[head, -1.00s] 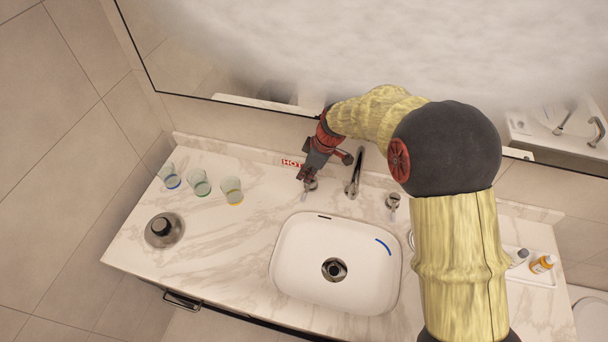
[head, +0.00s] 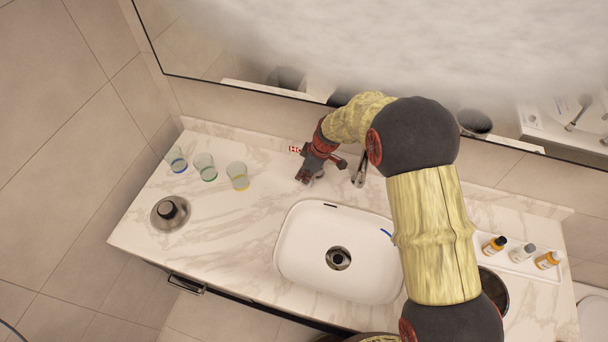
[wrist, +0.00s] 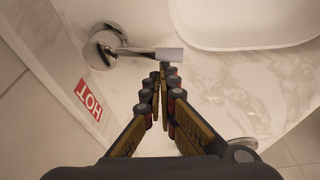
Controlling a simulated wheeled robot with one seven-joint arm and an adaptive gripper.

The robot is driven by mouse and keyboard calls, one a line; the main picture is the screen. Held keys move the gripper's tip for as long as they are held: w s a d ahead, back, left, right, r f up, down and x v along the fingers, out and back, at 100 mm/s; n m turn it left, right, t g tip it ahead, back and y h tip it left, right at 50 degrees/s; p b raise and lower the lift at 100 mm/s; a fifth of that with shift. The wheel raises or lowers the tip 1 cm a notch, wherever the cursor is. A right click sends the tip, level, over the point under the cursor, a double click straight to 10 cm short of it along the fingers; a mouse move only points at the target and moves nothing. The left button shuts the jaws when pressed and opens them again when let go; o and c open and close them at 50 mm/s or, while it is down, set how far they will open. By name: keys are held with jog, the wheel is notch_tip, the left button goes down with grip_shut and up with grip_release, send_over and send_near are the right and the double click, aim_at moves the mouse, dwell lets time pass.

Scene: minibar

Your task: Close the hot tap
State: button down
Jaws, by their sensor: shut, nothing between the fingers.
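The hot tap handle (wrist: 105,48) is chrome, with a round base near the wall and a lever (wrist: 168,54) pointing away from the wall, to the right in the wrist view. My gripper (wrist: 164,75) is shut and empty. Its fingertips are right beside the lever's free end; I cannot tell whether they touch it. A red HOT label (wrist: 88,98) is on the wall by the handle. In the head view my gripper (head: 303,179) is low at the back of the counter, left of the spout (head: 361,170), and largely hides the handle.
The white sink (head: 300,255) is in front of the taps. Several glasses (head: 205,166) and a round metal container (head: 169,212) stand on the left. Small bottles (head: 522,252) stand in a tray on the right. The mirror is behind the arm.

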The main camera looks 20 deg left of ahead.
jog(key=shift+d, duration=0.1)
jog(key=shift+d+f+n+b, duration=0.1)
jog(key=shift+d+n+b, duration=0.3)
jog(key=shift+b, duration=0.65)
jog(key=shift+s+d+n, duration=0.15)
jog(key=shift+d+n, duration=0.05)
jog(key=shift+n, duration=0.1)
